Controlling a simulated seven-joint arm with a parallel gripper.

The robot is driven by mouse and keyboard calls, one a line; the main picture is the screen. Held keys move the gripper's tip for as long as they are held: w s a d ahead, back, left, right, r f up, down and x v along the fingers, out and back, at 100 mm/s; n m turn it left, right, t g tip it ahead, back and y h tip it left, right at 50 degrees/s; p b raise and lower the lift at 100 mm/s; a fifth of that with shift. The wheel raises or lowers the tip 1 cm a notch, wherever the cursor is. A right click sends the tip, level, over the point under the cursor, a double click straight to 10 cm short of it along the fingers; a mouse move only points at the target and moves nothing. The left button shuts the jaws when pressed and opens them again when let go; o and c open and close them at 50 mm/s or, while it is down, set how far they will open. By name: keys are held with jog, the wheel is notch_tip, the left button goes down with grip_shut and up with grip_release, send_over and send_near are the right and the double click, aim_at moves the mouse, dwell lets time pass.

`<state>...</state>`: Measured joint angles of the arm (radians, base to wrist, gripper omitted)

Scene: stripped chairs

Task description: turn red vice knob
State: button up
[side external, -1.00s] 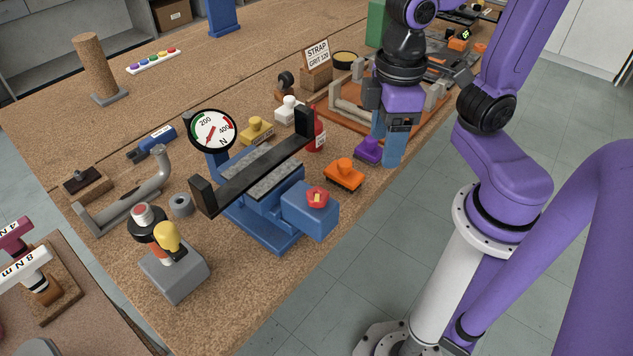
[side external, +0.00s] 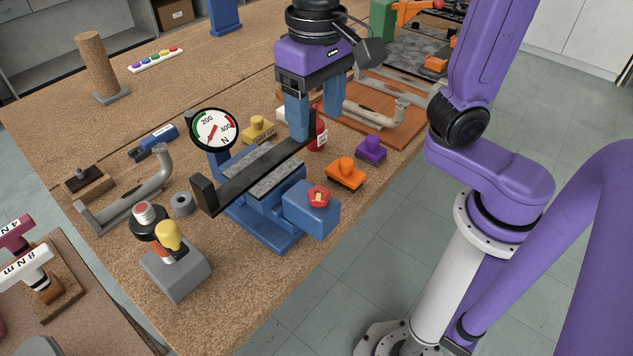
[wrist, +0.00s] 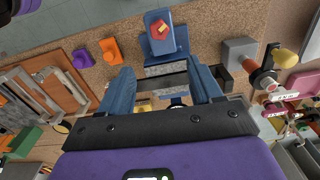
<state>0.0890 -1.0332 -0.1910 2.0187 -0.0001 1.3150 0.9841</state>
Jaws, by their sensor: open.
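The red vice knob (side external: 319,195) sits on top of the blue block at the front end of the vice (side external: 272,232). It has a pale yellow mark on it. In the wrist view the red knob (wrist: 162,30) shows at the top centre, beyond my fingertips. My gripper (side external: 318,132) is open and empty, with blue fingers pointing down. It is above and behind the knob, near the far end of the black bar across the vice. In the wrist view my gripper (wrist: 166,78) has its fingers spread wide on either side of the vice, with nothing between them in their grasp.
A round force gauge (side external: 214,129) stands at the vice's back left. An orange block (side external: 345,173) and a purple block (side external: 371,149) lie to the right of the vice. A red bottle (side external: 318,130) is behind my fingers. A grey stand with a yellow knob (side external: 168,235) is at front left.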

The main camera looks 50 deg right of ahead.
aim_at(316, 191)
notch_tip(316, 191, down, 15)
jog(key=shift+r, duration=0.1)
dwell(0.3)
jog(key=c, duration=1)
jog(key=shift+c, duration=0.2)
jog(key=shift+n, duration=0.3)
